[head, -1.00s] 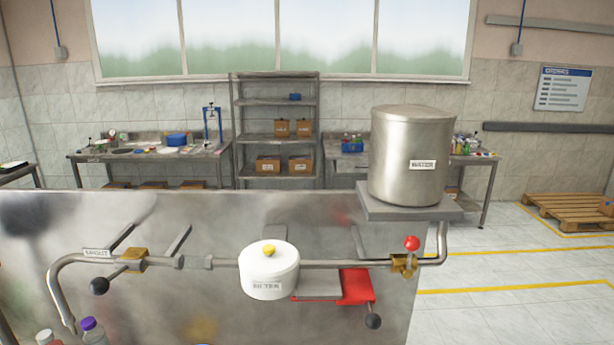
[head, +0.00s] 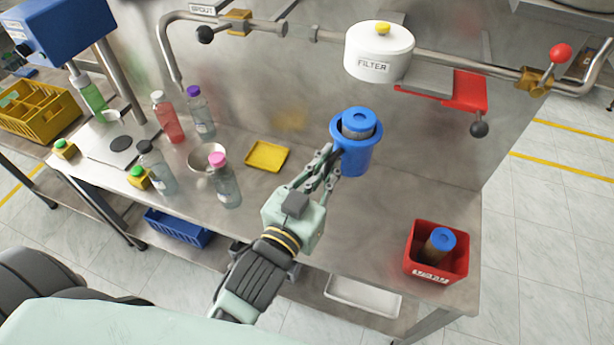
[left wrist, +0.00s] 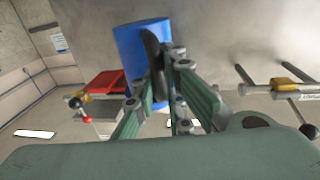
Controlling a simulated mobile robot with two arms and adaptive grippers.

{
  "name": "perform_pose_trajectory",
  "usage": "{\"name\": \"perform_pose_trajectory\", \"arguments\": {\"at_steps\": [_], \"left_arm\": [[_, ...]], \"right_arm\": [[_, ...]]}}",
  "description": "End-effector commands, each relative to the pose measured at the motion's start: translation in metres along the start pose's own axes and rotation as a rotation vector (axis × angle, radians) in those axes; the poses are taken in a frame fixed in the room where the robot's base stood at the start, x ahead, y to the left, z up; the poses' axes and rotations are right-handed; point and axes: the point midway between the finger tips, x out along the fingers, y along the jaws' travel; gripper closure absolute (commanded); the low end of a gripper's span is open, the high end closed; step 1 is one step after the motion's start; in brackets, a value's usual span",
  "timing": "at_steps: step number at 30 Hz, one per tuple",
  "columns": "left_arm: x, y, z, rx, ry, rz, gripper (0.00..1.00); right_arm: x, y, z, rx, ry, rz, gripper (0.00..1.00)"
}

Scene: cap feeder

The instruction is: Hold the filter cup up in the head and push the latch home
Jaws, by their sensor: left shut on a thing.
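The filter head (head: 379,52) is a white round body with a yellow top knob, set in the pipe on the back panel. The filter cup (head: 355,155) is blue and roughly upright, with a grey, blue-topped cartridge (head: 358,123) inside. My left gripper (head: 334,165) is shut on its near left side and holds it below and in front of the head, apart from it. The cup also fills the upper middle of the left wrist view (left wrist: 140,45). The red latch (head: 463,91), with a black ball knob (head: 479,129), sits right of the head. My right gripper is out of view.
A red bin (head: 411,262) with a brown, blue-capped cartridge stands at the table's front right. Several bottles (head: 226,185), a metal bowl (head: 206,153) and a yellow tray (head: 267,156) stand to the left. The table between cup and bin is clear.

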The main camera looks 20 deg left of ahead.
Motion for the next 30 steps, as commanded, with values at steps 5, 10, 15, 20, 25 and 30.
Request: {"name": "perform_pose_trajectory", "arguments": {"at_steps": [5, 10, 15, 20, 25, 30], "left_arm": [[0.007, 0.001, -0.002, 0.002, 0.004, 0.004, 1.00], [0.016, -0.001, -0.003, 0.003, 0.005, 0.003, 1.00], [0.026, -0.002, -0.004, 0.004, 0.005, 0.003, 1.00], [0.036, -0.004, -0.004, 0.004, 0.005, 0.003, 1.00], [0.046, -0.005, -0.005, 0.003, 0.005, 0.003, 1.00], [0.056, -0.007, -0.006, 0.003, 0.006, 0.003, 1.00]], "right_arm": [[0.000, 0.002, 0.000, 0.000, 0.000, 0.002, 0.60], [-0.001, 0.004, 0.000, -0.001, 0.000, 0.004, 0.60], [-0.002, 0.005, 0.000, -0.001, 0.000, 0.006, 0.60], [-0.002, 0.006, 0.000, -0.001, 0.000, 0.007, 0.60], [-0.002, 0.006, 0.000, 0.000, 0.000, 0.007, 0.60], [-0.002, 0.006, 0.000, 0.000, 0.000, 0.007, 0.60]]}}
